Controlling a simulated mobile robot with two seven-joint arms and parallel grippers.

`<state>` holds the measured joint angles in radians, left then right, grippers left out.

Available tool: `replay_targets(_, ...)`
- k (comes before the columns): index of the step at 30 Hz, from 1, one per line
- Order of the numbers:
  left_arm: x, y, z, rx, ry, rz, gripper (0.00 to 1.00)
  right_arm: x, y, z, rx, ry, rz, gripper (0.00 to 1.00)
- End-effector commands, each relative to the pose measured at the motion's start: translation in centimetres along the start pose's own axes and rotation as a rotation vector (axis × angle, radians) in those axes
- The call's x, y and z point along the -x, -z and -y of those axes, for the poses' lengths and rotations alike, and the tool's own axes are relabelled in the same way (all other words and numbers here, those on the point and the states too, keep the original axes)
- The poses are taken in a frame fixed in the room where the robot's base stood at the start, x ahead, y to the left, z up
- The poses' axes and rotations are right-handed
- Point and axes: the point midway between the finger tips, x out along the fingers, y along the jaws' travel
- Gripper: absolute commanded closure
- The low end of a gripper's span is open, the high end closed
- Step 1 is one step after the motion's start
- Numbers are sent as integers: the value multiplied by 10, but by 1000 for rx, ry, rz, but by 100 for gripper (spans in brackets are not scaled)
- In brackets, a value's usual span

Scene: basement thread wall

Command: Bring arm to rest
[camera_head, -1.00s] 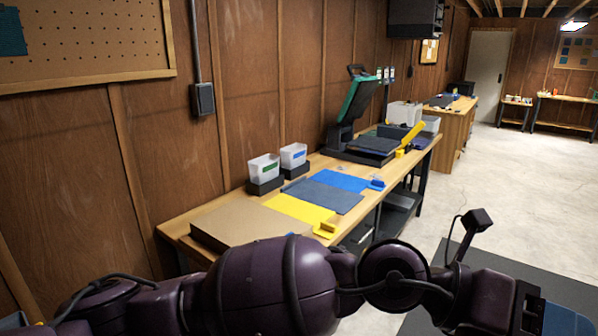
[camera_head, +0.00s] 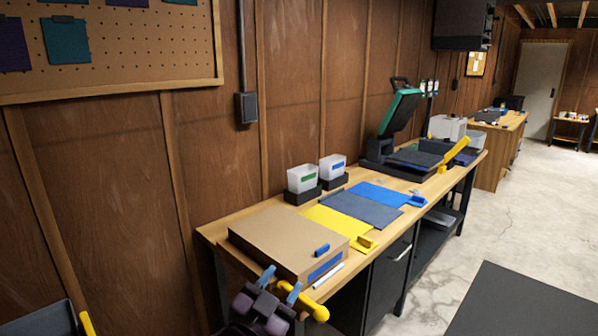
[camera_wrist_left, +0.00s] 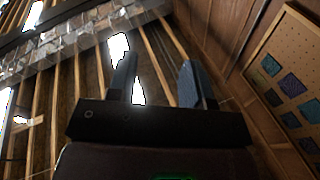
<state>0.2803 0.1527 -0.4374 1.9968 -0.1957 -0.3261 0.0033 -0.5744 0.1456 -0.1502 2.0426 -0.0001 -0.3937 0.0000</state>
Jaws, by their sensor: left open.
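My left gripper (camera_head: 281,283) is low in the head view, in front of the near end of the workbench (camera_head: 212,231). Its two blue-grey fingers point up and stand apart. In the left wrist view the fingers (camera_wrist_left: 157,78) are open, with nothing between them. Beyond them are the ceiling beams and the upper wall. My right gripper is not in view.
A cardboard box (camera_head: 285,236) lies on the bench's near end, close behind the left gripper. A yellow rounded object (camera_head: 313,309) shows beside the gripper. Two white bins (camera_head: 302,178) and a heat press (camera_head: 400,125) stand farther along. Open floor lies right.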

Motion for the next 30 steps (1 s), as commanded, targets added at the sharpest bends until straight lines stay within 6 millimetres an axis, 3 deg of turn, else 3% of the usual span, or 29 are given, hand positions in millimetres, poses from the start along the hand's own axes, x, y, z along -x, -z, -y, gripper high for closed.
replay_targets(1,18,-27,7,46,20,72,54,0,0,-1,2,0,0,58)
replay_targets(6,81,-102,24,181,84,270,54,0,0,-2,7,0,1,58)
replay_targets(11,151,-158,35,269,154,421,54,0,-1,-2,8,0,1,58)
replay_targets(15,221,-198,38,303,216,555,54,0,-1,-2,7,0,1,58)
replay_targets(21,321,-238,28,328,276,743,54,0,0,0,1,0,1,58)
replay_targets(24,357,-246,17,343,282,810,54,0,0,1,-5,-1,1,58)
replay_targets(30,392,-252,4,357,285,875,54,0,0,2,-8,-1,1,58)
